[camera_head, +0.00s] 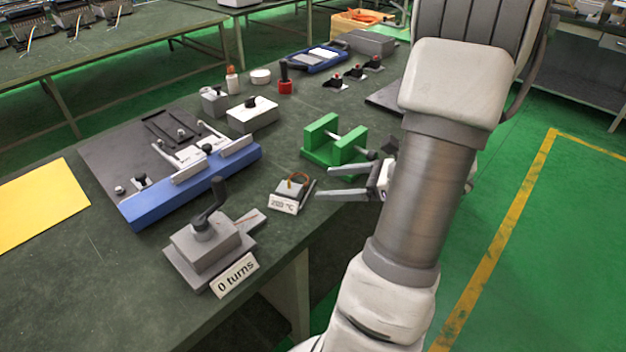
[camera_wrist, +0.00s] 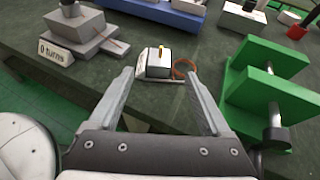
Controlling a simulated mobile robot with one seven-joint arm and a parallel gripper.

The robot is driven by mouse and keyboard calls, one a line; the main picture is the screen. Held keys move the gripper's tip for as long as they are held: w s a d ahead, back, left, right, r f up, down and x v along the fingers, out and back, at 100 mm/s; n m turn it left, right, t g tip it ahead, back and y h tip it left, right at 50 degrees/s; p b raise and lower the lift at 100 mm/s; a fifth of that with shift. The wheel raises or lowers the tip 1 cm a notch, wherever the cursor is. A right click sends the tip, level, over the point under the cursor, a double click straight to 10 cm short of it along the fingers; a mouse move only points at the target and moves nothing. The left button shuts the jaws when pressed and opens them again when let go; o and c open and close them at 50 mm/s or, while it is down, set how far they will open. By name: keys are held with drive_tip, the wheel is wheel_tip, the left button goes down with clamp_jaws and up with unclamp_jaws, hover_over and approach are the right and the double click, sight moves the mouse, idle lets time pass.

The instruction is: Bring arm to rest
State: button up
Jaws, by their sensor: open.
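My arm (camera_head: 424,190) reaches over the right edge of the dark workbench. My gripper (camera_head: 335,184) is open, with nothing between its fingers, and points left across the bench. In the wrist view its two fingers (camera_wrist: 167,98) are spread apart. A small grey block with a "200 °C" label (camera_head: 285,203) and a copper-coloured loop sits just beyond the fingertips; it also shows in the wrist view (camera_wrist: 158,65). A green clamp-like fixture (camera_head: 334,142) stands close beside the gripper.
A crank device (camera_head: 208,243) labelled "0 turns" stands at the bench's near edge. A blue-edged fixture (camera_head: 190,186) lies behind it. A yellow sheet (camera_head: 40,203) is at far left. Small parts and a red cylinder (camera_head: 285,86) stand farther back. Open green floor (camera_head: 530,240) lies right.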

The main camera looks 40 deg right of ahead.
drive_tip(key=shift+v, duration=0.8)
